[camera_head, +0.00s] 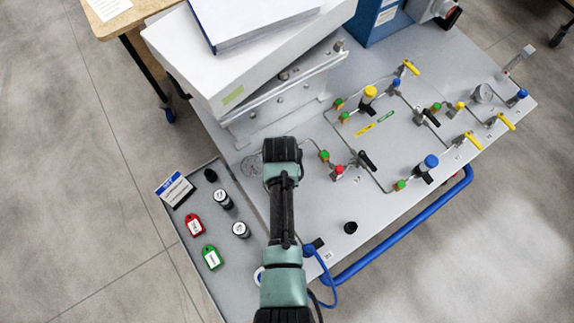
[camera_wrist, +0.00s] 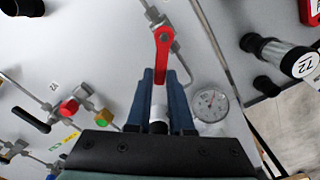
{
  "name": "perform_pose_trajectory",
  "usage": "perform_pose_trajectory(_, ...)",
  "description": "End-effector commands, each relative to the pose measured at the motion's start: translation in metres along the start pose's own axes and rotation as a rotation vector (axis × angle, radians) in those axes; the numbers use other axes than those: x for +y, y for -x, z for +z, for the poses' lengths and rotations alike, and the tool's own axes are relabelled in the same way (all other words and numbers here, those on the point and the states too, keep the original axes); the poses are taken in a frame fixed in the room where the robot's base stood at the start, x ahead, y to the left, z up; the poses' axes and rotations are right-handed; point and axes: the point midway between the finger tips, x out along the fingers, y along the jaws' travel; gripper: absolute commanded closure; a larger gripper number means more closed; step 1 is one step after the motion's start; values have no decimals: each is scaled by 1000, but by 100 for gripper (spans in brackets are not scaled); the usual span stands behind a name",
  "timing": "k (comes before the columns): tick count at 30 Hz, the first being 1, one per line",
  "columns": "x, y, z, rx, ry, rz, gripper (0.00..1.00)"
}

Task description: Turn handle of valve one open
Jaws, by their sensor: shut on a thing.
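In the wrist view, my gripper (camera_wrist: 162,78) has its two blue fingers on either side of the lower end of a red valve handle (camera_wrist: 163,45) and is shut on it. The handle sits on a metal valve body in a thin pipe and points along the picture's vertical. I cannot read a label for this valve. In the head view, my arm hides the handle and my fingertips. A round gauge (camera_wrist: 210,103) is just right of my fingers; part of it shows beside my wrist in the head view (camera_head: 252,166).
A valve with a black handle (camera_wrist: 31,119) stands to the left, by a V2 label. The panel (camera_head: 310,215) carries several more valves and pipes. A white box (camera_head: 235,75) rises behind my wrist. A grey tray (camera_head: 222,283) with bottles and tags is at left.

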Motion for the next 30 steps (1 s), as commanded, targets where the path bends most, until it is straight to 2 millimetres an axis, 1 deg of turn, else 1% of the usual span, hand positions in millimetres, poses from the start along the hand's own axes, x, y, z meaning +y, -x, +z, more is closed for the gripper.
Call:
perform_pose_trajectory(9, -15, 2, 1, 3, 300, 0, 100)
perform_pose_trajectory(18, -25, 2, 6, 3, 541, 0, 100)
perform_pose_trajectory(24, -29, 1, 8, 4, 647, 0, 100)
perform_pose_trajectory(30, -31, 1, 10, 4, 705, 0, 100)
